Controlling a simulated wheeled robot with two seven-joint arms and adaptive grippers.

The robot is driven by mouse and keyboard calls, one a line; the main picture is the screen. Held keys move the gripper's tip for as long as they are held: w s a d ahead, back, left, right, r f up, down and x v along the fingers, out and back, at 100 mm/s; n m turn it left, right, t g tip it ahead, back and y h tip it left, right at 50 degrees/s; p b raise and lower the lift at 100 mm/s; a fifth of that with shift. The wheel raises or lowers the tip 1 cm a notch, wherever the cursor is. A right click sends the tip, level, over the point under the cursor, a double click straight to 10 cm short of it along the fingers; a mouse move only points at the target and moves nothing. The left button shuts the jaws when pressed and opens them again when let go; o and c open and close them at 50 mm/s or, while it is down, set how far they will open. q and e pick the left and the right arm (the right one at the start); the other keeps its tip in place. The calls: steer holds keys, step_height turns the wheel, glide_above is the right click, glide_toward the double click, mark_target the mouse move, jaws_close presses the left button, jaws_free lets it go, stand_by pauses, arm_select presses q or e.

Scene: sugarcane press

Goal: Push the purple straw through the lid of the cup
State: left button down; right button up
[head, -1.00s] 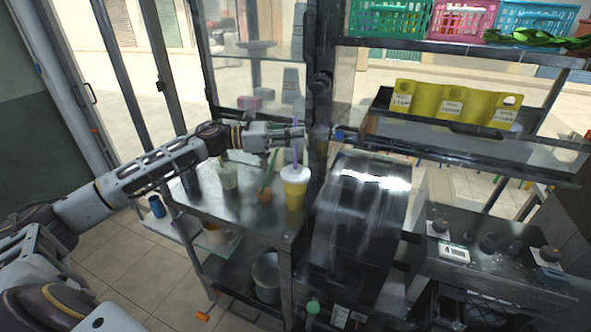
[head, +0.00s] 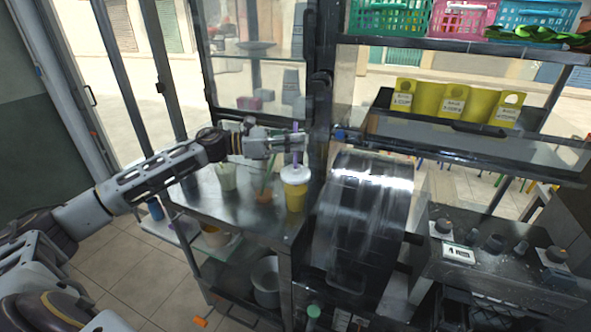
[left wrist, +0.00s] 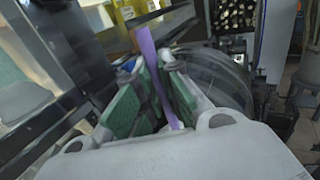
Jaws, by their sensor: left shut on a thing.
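The yellow cup (head: 296,196) with a white lid (head: 294,174) stands upright on the metal counter in the head view. The purple straw (head: 295,158) rises upright above the lid; its lower end meets the lid area, and I cannot tell how deep it sits. My left gripper (head: 299,143) is shut on the straw above the lid. In the left wrist view the purple straw (left wrist: 148,52) runs between the green pads of my left gripper (left wrist: 155,85). The cup is not clear in that view. My right gripper is not in view.
A dark metal press (head: 362,225) with a curved cover stands right of the cup. A dark post rises just behind the cup. On the counter to the left are a pale green cup (head: 226,176) and a brown pot (head: 264,197). A steel pot (head: 266,278) sits on the lower shelf.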

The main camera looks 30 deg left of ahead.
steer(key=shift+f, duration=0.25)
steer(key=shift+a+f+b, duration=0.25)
steer(key=shift+b, duration=0.25)
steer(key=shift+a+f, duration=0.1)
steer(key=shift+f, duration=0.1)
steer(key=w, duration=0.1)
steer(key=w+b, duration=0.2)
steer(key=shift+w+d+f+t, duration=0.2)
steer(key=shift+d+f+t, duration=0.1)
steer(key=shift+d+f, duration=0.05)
